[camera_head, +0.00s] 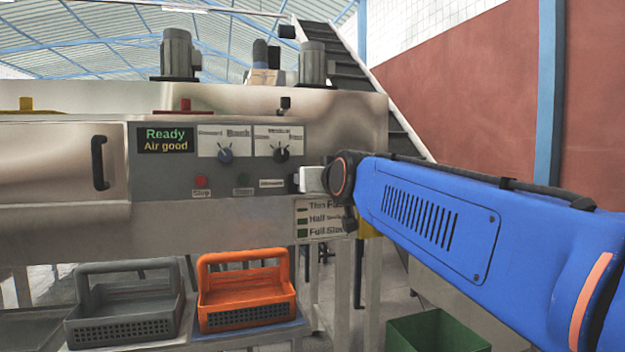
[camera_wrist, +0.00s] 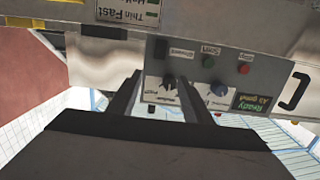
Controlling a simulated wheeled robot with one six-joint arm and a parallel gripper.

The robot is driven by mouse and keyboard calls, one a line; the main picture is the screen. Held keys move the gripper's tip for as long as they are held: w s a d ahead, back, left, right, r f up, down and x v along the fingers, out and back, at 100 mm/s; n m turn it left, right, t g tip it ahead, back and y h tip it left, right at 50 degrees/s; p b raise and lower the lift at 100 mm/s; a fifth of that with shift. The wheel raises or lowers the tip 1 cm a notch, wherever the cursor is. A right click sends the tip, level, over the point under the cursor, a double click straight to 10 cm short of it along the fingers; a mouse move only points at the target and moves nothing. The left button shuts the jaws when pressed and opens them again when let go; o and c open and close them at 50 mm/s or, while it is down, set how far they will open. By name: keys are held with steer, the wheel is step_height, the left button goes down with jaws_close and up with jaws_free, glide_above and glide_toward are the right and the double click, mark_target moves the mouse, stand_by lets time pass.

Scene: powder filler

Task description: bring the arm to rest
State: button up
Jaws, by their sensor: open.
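My blue arm comes in from the right in the head view, reaching left to the grey control panel (camera_head: 160,180). In the wrist view my gripper (camera_wrist: 158,80) is open, with its two dark fingers apart and nothing visible held between them. The panel also shows there, upside down (camera_wrist: 225,65). A black knob (camera_wrist: 168,82) appears between the fingertips, and a blue knob (camera_wrist: 218,88) lies to the right. I cannot tell how far the fingers are from the panel. In the head view my wrist is near the panel's right edge, and the fingers are hard to make out.
The display (camera_head: 166,140) reads "Ready" and "Air good". A door handle (camera_head: 99,162) sticks out at left. An orange basket (camera_head: 245,318) and a grey basket (camera_head: 125,330) stand below. A green bin (camera_head: 435,335) is under my arm. Stairs (camera_head: 345,70) rise behind.

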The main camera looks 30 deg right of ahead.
stand_by(0.3)
steer(key=s+a+f+n+g+y, duration=0.1)
steer(key=s+a+f+g, duration=0.2)
steer(key=s+f, duration=0.4)
steer(key=s+a+f+n+g+y, duration=0.1)
steer(key=s+a+f+g, duration=0.3)
steer(key=f, duration=1.6)
steer(key=s+a+f+n+g+y, duration=0.1)
steer(key=s+a+f+g, duration=0.3)
steer(key=s+f, duration=0.7)
step_height(320, 180, down, 3)
steer(key=shift+s+a+y, duration=0.4)
steer(key=shift+a+y, duration=0.4)
steer(key=shift+a, duration=0.45)
